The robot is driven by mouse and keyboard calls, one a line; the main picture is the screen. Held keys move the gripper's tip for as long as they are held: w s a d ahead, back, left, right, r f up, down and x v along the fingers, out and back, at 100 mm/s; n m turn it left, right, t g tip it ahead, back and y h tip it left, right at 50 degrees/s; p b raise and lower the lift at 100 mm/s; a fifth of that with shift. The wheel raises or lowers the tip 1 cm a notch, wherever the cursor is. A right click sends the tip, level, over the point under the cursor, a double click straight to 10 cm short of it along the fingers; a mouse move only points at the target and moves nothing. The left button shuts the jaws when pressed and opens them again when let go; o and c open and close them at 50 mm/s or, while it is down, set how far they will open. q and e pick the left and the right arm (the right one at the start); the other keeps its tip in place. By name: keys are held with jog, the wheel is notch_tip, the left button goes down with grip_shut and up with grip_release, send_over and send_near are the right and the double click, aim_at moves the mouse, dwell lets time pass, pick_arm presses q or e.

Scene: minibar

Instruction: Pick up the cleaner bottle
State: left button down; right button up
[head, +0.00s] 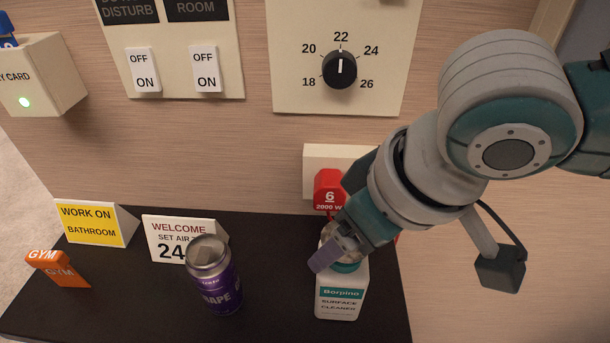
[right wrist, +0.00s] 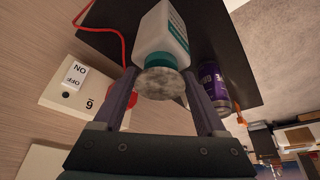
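The cleaner bottle (head: 340,298) is white with a teal-and-white "Surface Cleaner" label and stands upright on the dark counter. In the right wrist view the bottle (right wrist: 160,35) shows its grey round cap toward the camera. My right gripper (head: 335,250) is at the top of the bottle, partly hiding the cap in the head view. In the right wrist view its two fingers (right wrist: 162,88) are apart, one on each side of the cap. I see no clear grip on it. My left gripper is not in view.
A purple grape can (head: 218,290) stands left of the bottle. Behind it is a welcome sign (head: 175,240), with a yellow bathroom sign (head: 92,224) and an orange gym sign (head: 60,268) farther left. A red plug (head: 328,188) sits in the wall socket behind the bottle.

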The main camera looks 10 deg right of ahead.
grip_shut()
dwell(0.4)
